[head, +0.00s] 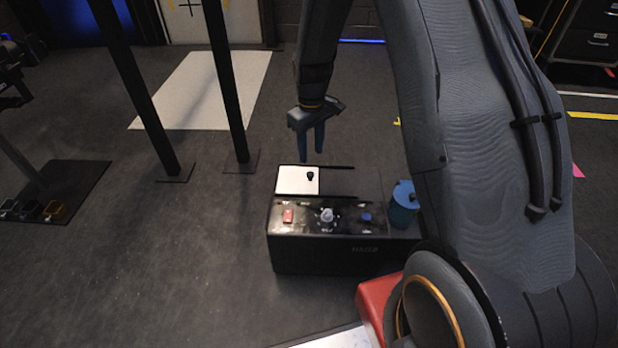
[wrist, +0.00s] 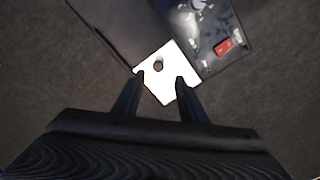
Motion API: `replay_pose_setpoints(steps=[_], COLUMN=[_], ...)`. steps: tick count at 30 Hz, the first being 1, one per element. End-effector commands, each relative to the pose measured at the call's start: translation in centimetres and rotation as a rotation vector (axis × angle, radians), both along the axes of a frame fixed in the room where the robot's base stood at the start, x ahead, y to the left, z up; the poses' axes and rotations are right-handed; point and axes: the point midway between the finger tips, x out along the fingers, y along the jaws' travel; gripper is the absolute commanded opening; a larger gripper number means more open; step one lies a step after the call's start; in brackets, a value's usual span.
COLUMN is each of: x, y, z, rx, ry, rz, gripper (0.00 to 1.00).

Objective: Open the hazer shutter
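The hazer (head: 330,255) is a black box on the floor. Its shutter (head: 291,182) is a white plate on the left of the top, with a small black knob (head: 310,176). To the right of the plate is a dark flat stretch between two rails. My gripper (head: 312,156) points down above the plate's far edge, apart from the knob. In the wrist view, my gripper (wrist: 160,78) has its fingers spread over the white shutter (wrist: 154,87). The knob (wrist: 158,66) shows just beyond the fingertips, with nothing between the fingers.
The front panel carries a red switch (head: 288,215), a grey dial (head: 326,215) and a blue button (head: 366,217). A blue canister (head: 403,206) stands at the hazer's right. Two black poles (head: 228,90) stand at the back left.

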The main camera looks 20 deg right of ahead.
Motion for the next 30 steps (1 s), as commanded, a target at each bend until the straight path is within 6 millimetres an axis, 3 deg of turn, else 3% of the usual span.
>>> replay_pose_setpoints(steps=[1, 11, 21, 30], x=[0.4, 0.7, 0.7, 0.6], y=[0.0, 0.0, 0.0, 0.0], z=[-0.9, -3.3, -8.3, -9.1], rx=[0.0, 0.0, 0.0, 0.0], ry=[0.001, 0.001, 0.001, 0.0], rz=[0.005, 0.012, 0.011, 0.011], gripper=[0.39, 0.39, 0.39, 0.39])
